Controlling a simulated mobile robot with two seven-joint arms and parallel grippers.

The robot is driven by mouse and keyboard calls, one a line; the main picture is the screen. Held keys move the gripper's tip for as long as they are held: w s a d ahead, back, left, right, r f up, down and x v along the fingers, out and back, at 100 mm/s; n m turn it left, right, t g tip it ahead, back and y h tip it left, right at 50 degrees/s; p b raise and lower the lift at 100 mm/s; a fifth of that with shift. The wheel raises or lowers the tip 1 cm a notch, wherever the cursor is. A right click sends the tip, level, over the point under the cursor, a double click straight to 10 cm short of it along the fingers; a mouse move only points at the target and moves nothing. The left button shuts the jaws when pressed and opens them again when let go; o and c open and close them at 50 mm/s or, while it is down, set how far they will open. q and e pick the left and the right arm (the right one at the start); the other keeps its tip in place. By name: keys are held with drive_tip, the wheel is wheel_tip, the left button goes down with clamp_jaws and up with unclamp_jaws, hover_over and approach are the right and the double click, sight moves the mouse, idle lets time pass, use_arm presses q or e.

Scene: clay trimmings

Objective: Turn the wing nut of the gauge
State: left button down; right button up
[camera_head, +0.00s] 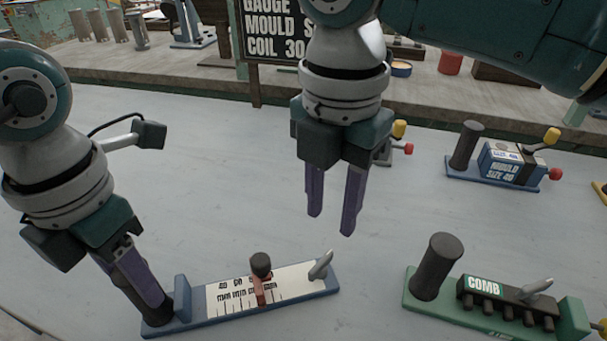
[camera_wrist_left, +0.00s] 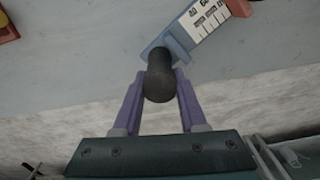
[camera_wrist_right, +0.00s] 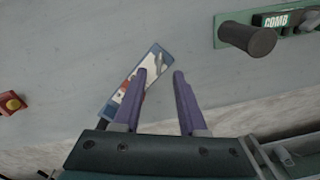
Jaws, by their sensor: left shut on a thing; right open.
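The gauge has a blue base (camera_head: 215,318) with a white marked scale, a slider with a dark knob (camera_head: 261,264), and a grey wing nut (camera_head: 321,265) at its right end. My left gripper (camera_head: 150,303) is shut on the dark upright post at the gauge's left end; the post (camera_wrist_left: 160,82) shows between its fingers in the left wrist view. My right gripper (camera_head: 331,225) is open and empty, pointing down above and behind the gauge's right half. In the right wrist view the gauge (camera_wrist_right: 118,100) lies partly behind the left finger, with the wing nut (camera_wrist_right: 156,66) near the fingertips.
A green comb fixture (camera_head: 425,297) with a dark post stands to the right of the gauge. A blue mould size block (camera_head: 508,165) with yellow and red knobs stands farther back. A sign (camera_head: 275,25) stands at the back. The grey tabletop between them is clear.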

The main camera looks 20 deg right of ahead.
wheel_tip(320, 180, up, 4)
drive_tip(key=shift+r, duration=0.15)
idle(0.3)
use_arm(q)
drive_tip(key=shift+c, duration=1.9)
unclamp_jaws()
